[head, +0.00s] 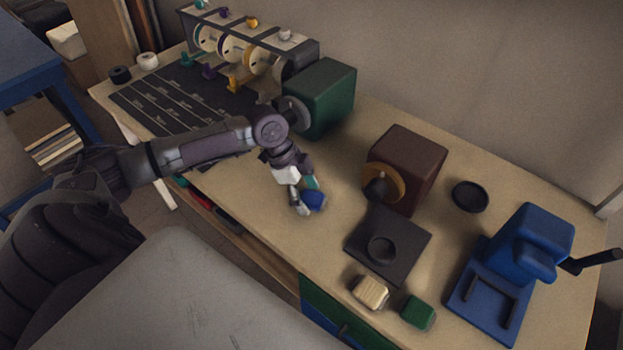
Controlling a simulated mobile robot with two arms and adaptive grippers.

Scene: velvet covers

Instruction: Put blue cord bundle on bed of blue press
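The blue cord bundle (315,201) is a small dark blue block near the middle of the wooden table. My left gripper (305,195) reaches over the table from the left, pointing down, with its fingers around the bundle; they look shut on it, and partly hide it. Whether the bundle touches the table is hard to tell. The blue press (533,243) stands at the table's right end, with a black lever to its right. Its flat blue bed (492,304) faces the front and carries two dark bars with bare room between them. My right gripper is not in view.
Between the gripper and the press stand a maroon box with an orange disc (408,165) and a dark plate with a ring (407,232). A cream block (370,291) and green block (418,312) lie in front. A black dish (470,196) and green machine (322,95) stand behind.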

